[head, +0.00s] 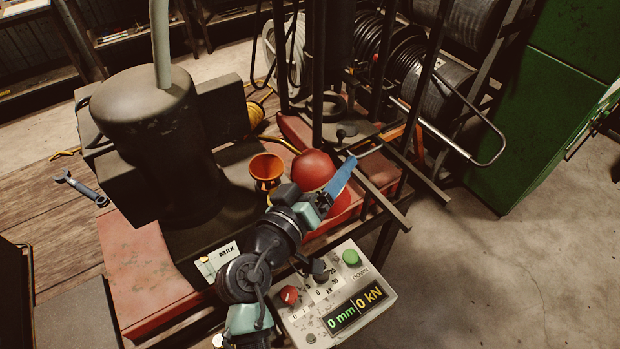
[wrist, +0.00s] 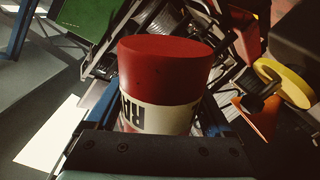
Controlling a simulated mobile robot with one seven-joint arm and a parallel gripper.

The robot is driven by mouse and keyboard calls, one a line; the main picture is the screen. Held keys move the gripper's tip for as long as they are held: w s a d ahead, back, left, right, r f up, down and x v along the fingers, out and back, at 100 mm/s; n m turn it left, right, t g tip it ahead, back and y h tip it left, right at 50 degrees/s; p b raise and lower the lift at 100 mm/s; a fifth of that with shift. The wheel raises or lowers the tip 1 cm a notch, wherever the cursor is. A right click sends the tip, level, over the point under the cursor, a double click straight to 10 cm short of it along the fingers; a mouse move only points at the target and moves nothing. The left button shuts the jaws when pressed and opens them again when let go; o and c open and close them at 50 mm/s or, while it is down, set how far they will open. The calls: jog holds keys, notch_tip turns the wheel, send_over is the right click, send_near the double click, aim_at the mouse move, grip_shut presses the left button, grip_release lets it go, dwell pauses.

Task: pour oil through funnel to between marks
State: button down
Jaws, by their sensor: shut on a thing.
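My gripper (head: 335,186) is shut on a red oil can (head: 312,168), with a blue finger across its side. In the wrist view the can (wrist: 165,65) sits between both fingers (wrist: 160,112). It has a plain red end and a cream label band with dark letters, partly hidden. An orange funnel (head: 266,167) stands just left of the can, beside the dark machine body, mouth up; the can is apart from it. A MAX label (head: 227,251) is on the machine's front beside a small gauge (head: 206,268); its oil level is too small to read.
The dark machine head (head: 155,140) stands left of the funnel. A control panel (head: 340,300) with a green button and red knob is at the front, below my arm. Upright posts and hose reels (head: 400,70) are behind. A wrench (head: 80,187) lies at left.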

aim_at(303, 152)
jog(key=shift+w+a+r+m+b, duration=0.15)
jog(key=shift+a+r+m+b, duration=0.1)
jog(key=shift+m+b, duration=0.4)
jog(key=shift+w+a+r+m+b, duration=0.1)
jog(key=shift+w+a+m+b, duration=0.1)
jog(key=shift+m+b, duration=0.4)
jog(key=a+r+m+b, duration=0.1)
jog(key=b, duration=0.1)
jog(key=w+a+m+t+b, duration=0.1)
jog(key=m+b, duration=0.1)
jog(key=b, duration=0.1)
jog(key=shift+r+b, duration=0.3)
jog(key=shift+r, duration=0.1)
jog(key=shift+w+a+r+m+b, duration=0.3)
jog(key=shift+r+m+b, duration=0.15)
jog(key=shift+m+b, duration=0.3)
